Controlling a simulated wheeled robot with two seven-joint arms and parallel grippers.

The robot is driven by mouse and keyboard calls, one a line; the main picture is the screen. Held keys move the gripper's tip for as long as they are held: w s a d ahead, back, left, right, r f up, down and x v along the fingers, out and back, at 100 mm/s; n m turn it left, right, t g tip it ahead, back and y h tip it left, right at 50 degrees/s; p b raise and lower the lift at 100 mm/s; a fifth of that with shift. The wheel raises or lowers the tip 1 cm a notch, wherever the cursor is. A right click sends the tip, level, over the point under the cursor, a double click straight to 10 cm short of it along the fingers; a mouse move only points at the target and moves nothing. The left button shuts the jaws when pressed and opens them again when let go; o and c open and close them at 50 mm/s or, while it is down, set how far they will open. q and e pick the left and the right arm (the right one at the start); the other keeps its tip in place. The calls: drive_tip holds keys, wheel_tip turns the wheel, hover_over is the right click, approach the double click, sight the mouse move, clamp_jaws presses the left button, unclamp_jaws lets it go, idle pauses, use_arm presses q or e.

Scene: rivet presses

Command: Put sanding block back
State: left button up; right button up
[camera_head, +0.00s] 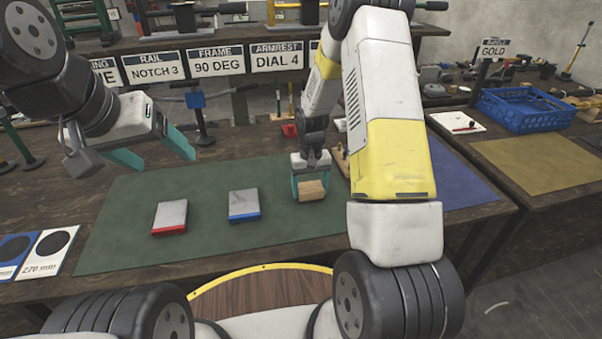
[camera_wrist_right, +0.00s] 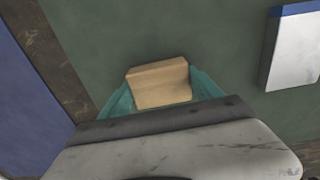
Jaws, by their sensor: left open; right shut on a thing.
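A light wooden sanding block (camera_head: 311,190) is between the fingers of my right gripper (camera_head: 310,187), low over the right part of the green mat (camera_head: 200,245). In the right wrist view the block (camera_wrist_right: 160,84) sits between both teal fingertips. I cannot tell whether it touches the mat. My left gripper (camera_head: 155,157) is open and empty, above the back left of the mat.
A red-edged block (camera_head: 170,217) and a blue-edged block (camera_head: 244,205) lie on the green mat, left of my right gripper. A blue mat (camera_head: 455,175) lies to the right. A blue crate (camera_head: 525,108) stands on the right-hand table with a tan mat (camera_head: 535,160).

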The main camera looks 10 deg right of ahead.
drive_tip(key=shift+f, duration=0.25)
drive_tip(key=o, duration=1.6)
wheel_tip(320, 180, up, 12)
wheel_tip(320, 180, up, 10)
drive_tip(key=t, duration=0.2)
hover_over(310, 186)
drive_tip(key=s, duration=0.5)
drive_tip(key=s+r+t, duration=0.1)
drive_tip(key=s+r, duration=0.3)
drive_tip(key=s, duration=0.2)
drive_tip(key=s+a+r+t+y, duration=0.1)
drive_tip(key=s+r, duration=0.3)
drive_tip(key=s, duration=0.3)
drive_tip(key=s+a+r+t+y, duration=0.1)
drive_tip(key=s+r+t, duration=0.1)
drive_tip(key=s, duration=0.4)
drive_tip(key=shift+s+a+r, duration=0.1)
drive_tip(key=shift+s+r, duration=0.1)
drive_tip(key=shift+r, duration=0.7)
